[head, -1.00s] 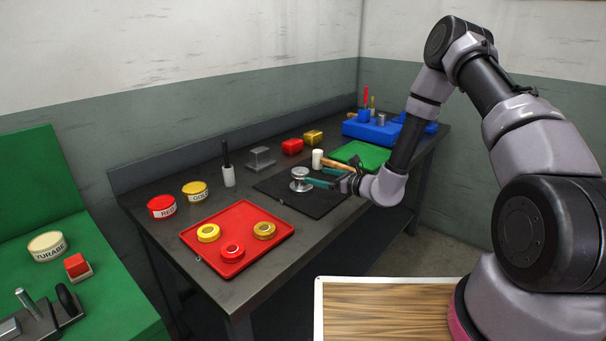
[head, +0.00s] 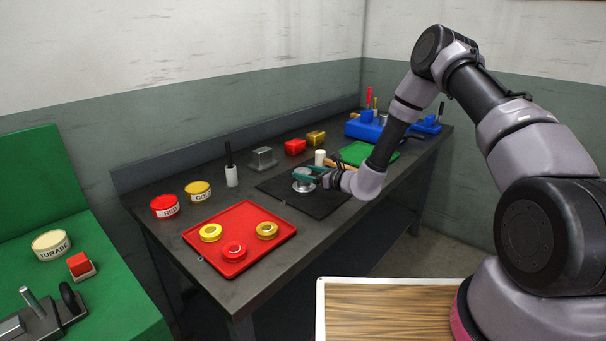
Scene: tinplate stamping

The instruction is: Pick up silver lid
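A small round silver piece (head: 302,186), which looks like the silver lid on a low silver base, stands on the black mat (head: 326,207). My gripper (head: 306,174) has teal fingers and reaches in from the right, at the top of the silver piece. The fingers cover most of its upper part. At this size I cannot tell whether they touch it or how far apart they are.
Left of the mat is a red tray (head: 207,248) with yellow, red and gold lids. A wooden-handled hammer and green mat lie close right.

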